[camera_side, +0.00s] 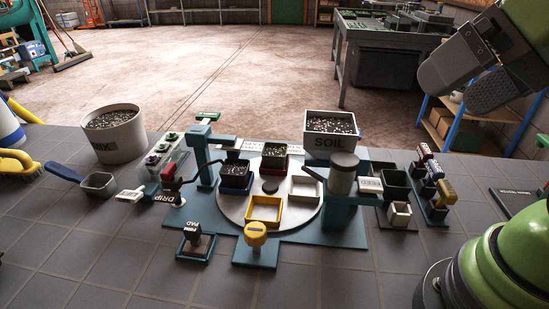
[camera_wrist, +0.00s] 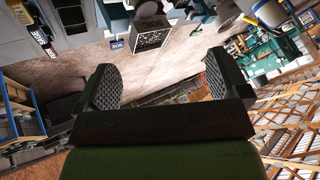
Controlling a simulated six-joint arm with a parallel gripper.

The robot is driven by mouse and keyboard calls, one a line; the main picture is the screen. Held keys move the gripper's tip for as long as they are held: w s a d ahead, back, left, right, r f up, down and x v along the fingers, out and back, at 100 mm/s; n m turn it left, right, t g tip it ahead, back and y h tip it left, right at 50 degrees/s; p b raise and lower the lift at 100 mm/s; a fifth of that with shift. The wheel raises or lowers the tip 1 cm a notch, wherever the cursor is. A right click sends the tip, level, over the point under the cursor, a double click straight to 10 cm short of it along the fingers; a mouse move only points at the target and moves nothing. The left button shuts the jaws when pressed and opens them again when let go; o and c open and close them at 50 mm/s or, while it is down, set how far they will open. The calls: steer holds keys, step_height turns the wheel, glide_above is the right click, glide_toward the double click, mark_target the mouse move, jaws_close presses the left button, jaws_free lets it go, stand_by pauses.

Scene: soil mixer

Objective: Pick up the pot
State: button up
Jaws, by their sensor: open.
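Several small square pots stand on a round grey turntable (camera_side: 240,213). A blue pot (camera_side: 235,182) and a red-rimmed pot (camera_side: 274,163) hold dark soil. A white pot (camera_side: 304,189) and a yellow pot (camera_side: 264,211) look empty. A dark green pot (camera_side: 396,184) and a small white pot (camera_side: 400,214) stand to the right. I cannot tell which pot is meant. My gripper (camera_side: 462,83) is high at the upper right, far from the pots. In the wrist view its fingers (camera_wrist: 162,84) are apart with nothing between them.
A SOIL box (camera_side: 330,134) stands behind the turntable; it also shows in the wrist view (camera_wrist: 150,37). A grey press (camera_side: 342,178) stands right of the turntable. A white bucket (camera_side: 112,138) and a scoop (camera_side: 98,184) are at left. The front tiled table (camera_side: 150,280) is clear.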

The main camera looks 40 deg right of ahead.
steer(key=m+g+h, duration=0.4)
steer(key=m+h, duration=0.1)
glide_above(275, 151)
steer(key=s+a, duration=0.2)
steer(key=f, duration=2.2)
steer(key=shift+s+d+f, duration=0.1)
steer(key=shift+s+d, duration=0.05)
steer(key=shift+s, duration=0.05)
steer(key=shift+w+x, duration=0.15)
steer(key=shift+x, duration=1.3)
steer(key=shift+w+x, duration=0.1)
steer(key=shift+x, duration=1.4)
